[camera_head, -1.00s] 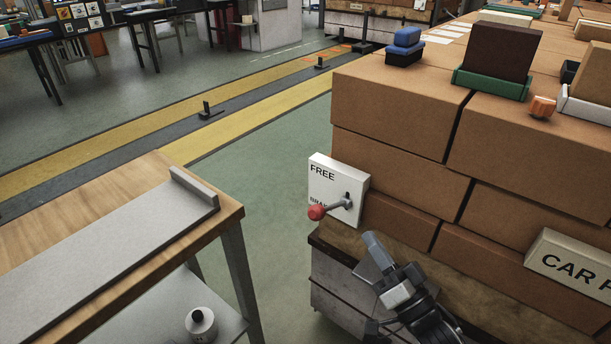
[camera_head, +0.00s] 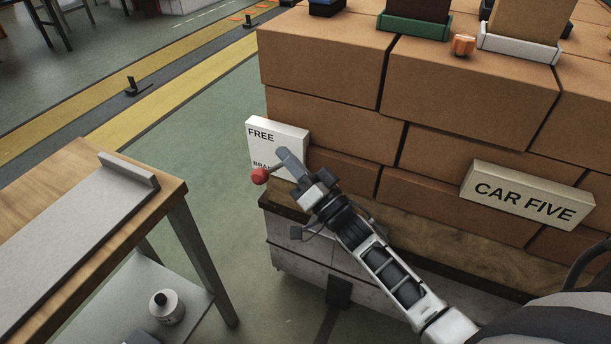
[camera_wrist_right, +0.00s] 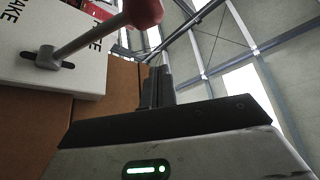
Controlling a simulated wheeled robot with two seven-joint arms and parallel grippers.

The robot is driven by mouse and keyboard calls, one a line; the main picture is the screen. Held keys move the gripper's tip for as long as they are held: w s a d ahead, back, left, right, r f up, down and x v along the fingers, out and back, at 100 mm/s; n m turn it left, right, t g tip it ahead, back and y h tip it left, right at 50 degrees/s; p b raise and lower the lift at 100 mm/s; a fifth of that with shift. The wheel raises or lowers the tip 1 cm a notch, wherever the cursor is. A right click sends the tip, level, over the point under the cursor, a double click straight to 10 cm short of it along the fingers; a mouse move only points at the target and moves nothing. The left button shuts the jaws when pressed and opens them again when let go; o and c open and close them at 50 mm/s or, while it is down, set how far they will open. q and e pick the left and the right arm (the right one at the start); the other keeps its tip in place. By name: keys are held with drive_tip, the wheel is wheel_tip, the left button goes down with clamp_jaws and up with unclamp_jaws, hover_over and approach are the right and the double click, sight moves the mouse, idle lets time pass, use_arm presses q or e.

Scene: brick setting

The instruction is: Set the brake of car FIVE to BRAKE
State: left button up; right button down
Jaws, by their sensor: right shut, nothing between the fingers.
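The white brake plate (camera_head: 290,133) is on the end of the brick-loaded car, with FREE at its top and a partly hidden BRAKE below. Its lever has a red knob (camera_head: 260,176), at left of the lower label in the head view. I cannot tell the lever's exact setting. In the right wrist view the knob (camera_wrist_right: 143,12) ends a grey rod (camera_wrist_right: 90,38) from a slot in the plate (camera_wrist_right: 25,75). My right gripper (camera_head: 284,156) is shut and empty, in front of the plate, just right of the knob and apparently apart from it. My left gripper is not in view.
The CAR FIVE sign (camera_head: 525,197) is on the car's brick side (camera_head: 440,150). A wooden-topped bench (camera_head: 75,180) with a grey metal plate stands at the left, a white canister (camera_head: 166,306) on its lower shelf. Green floor (camera_head: 210,150) is clear between bench and car.

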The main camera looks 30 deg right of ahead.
sight(274, 167)
drive_tip(key=a+f, duration=0.1)
drive_tip(key=a, duration=0.1)
drive_tip(key=f, duration=0.1)
drive_tip(key=shift+w+a+f, duration=0.25)
drive_tip(key=shift+a+f, duration=0.05)
drive_tip(key=shift+a, duration=0.1)
drive_tip(key=shift+b, duration=0.3)
